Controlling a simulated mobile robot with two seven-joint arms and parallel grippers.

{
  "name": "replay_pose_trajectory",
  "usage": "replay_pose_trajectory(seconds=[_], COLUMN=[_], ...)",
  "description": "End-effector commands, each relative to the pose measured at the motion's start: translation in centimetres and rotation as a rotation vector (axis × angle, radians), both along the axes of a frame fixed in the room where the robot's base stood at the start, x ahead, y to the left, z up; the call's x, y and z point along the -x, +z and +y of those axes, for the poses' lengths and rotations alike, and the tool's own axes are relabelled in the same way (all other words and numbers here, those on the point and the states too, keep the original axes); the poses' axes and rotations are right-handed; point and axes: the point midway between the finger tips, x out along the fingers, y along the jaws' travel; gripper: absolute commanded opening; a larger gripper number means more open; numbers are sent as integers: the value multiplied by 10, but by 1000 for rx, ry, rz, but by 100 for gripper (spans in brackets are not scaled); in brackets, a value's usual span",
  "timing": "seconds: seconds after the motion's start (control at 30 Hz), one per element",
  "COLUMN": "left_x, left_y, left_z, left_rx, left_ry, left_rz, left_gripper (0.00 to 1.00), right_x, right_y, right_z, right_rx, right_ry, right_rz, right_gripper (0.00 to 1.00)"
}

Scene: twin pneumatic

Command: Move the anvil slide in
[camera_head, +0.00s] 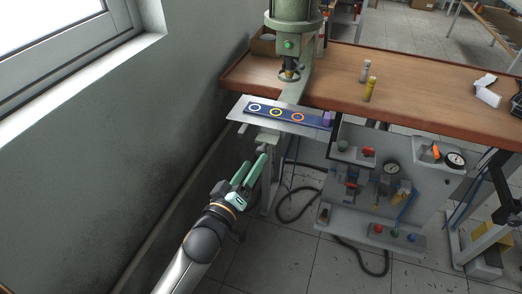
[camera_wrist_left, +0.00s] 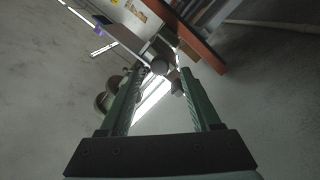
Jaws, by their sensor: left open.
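The anvil slide (camera_head: 240,113) is a pale metal plate sticking out from the bench's front edge below the press. A dark blue strip (camera_head: 262,111) with white, yellow and orange rings lies on it, with a purple block (camera_head: 328,119) at its right end. My left gripper (camera_head: 256,160) is open and empty, below and in front of the slide, pointing up toward it. In the left wrist view, a round grey knob (camera_wrist_left: 160,67) appears between the open fingertips (camera_wrist_left: 163,78); I cannot tell how far beyond them it is. My right gripper is out of view.
The green press (camera_head: 291,45) stands on the wooden bench (camera_head: 420,95). A yellow cylinder (camera_head: 370,90) and a grey one (camera_head: 364,71) stand on the bench. A panel with gauges and valves (camera_head: 375,225) hangs below. The wall (camera_head: 110,130) is close on the left.

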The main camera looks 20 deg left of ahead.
Motion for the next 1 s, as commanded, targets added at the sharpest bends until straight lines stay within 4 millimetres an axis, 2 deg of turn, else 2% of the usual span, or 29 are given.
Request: replay_pose_trajectory(seconds=[0.1,0.3,0.5,0.77,1.0], left_x=[-21,-45,-54,-55,-54], left_y=[1,0,0,0,0], left_z=[-2,-6,-7,-7,-7], left_rx=[-3,-2,-1,0,-1], left_ry=[0,-1,0,0,0], left_rz=[-2,0,1,1,1], left_gripper=[64,64,64,64,37], right_x=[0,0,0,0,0], right_y=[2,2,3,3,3], right_z=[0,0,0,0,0], right_rx=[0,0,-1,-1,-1], right_ry=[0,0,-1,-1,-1], right_rz=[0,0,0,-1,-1], right_gripper=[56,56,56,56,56])
